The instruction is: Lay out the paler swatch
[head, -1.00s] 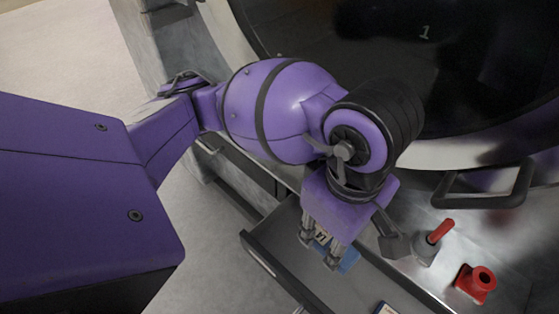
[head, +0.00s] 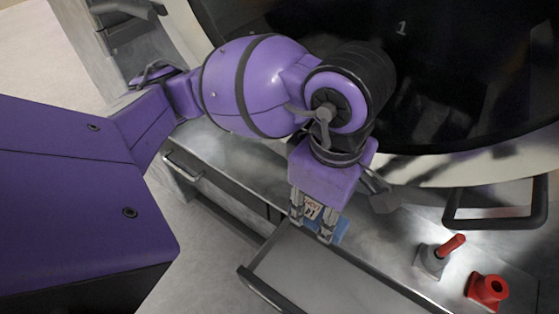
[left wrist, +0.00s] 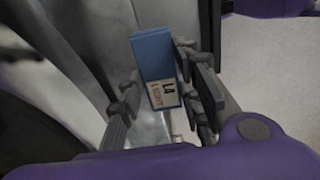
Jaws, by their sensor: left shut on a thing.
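A blue swatch with a white label (head: 341,232) is held between the fingers of my left gripper (head: 312,228). In the left wrist view the swatch (left wrist: 154,54) sits upright between the two fingers of the gripper (left wrist: 160,70), which are shut on it. Its label bears dark marks like "L4" and smaller red print. In the head view the gripper hangs near the inner edge of an open grey drawer (head: 318,272), above the metal ledge. The fingers hide part of the swatch. No second swatch is visible now. My right gripper is not in view.
A red-handled lever (head: 452,245) and a red knob-like fitting (head: 489,289) stand on the metal ledge to the right. A dark handle (head: 495,222) juts above them. The large round dark door (head: 440,80) stands behind. The visible drawer floor looks bare.

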